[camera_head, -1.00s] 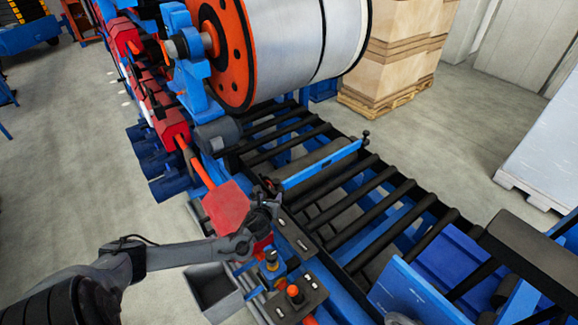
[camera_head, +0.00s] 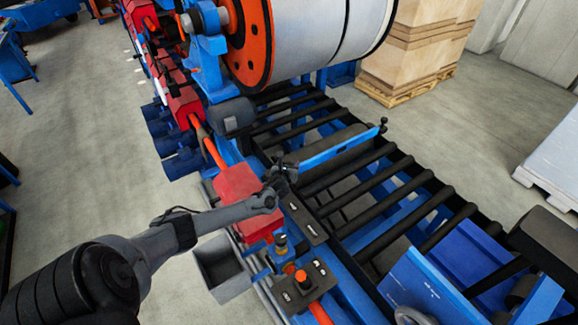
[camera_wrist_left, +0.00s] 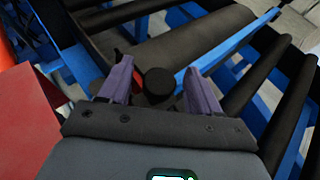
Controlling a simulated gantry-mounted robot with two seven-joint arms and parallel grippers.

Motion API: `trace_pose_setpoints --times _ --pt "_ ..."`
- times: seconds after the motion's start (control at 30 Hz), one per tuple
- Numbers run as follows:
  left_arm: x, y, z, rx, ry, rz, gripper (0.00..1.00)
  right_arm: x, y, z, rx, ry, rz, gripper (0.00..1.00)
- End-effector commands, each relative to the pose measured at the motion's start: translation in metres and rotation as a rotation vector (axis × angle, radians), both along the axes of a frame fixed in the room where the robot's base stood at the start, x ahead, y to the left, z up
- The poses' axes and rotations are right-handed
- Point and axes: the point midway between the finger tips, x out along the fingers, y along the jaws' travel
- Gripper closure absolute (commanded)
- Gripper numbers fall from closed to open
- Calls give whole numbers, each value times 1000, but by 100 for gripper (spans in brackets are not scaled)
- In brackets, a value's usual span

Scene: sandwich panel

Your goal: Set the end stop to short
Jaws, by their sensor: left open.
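The end stop appears to be the blue bar (camera_head: 340,149) lying across the black rollers, with a black knob (camera_head: 383,122) on its far end. The bar also shows in the left wrist view (camera_wrist_left: 230,45). My left gripper (camera_head: 284,170) is at the bar's near end, beside the red box. In the left wrist view its two purple fingers (camera_wrist_left: 158,84) are spread apart, with a round black knob (camera_wrist_left: 157,80) showing between them. I cannot tell whether the fingers touch the knob. My right gripper is not in view.
A red box (camera_head: 238,188) stands just left of my left gripper. Black control plates (camera_head: 303,220) and an orange button (camera_head: 301,276) are nearer. A grey open bin (camera_head: 222,268) sits below my forearm. A large roll (camera_head: 310,40) overhangs the far rollers.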

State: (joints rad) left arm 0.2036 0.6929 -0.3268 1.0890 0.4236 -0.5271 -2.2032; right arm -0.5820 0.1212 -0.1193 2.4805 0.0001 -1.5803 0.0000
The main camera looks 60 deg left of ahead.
Motion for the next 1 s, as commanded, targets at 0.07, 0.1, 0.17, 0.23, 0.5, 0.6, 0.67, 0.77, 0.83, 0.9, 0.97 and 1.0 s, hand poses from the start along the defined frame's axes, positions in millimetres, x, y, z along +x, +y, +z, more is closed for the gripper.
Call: trace_pose_setpoints --times 0.07,0.1,0.17,0.23,0.5,0.6,0.67,0.77,0.83,0.9,0.97,1.0 --pt "2 2 -2 -1 1 0 37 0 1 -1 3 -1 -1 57" --pt "3 2 -2 -1 0 -1 37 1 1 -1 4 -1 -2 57" --pt "3 3 -3 -2 0 -1 37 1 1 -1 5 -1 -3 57" --pt "4 3 -2 -2 0 -1 37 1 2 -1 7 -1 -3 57" --pt "4 3 -2 -2 0 -1 51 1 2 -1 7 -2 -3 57" --pt "3 3 -2 -2 0 -1 66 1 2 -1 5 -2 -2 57" --pt "3 3 -2 -1 0 -1 75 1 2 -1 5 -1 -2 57" --pt "3 3 -2 -1 0 -1 91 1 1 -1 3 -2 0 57" --pt "3 3 -2 -1 0 -1 100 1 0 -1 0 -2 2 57" --pt "3 3 -2 -1 0 -1 100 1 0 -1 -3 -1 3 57" --pt "3 3 -2 -1 0 -1 100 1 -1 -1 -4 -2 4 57" --pt "3 3 -2 -1 0 0 100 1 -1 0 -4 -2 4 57"
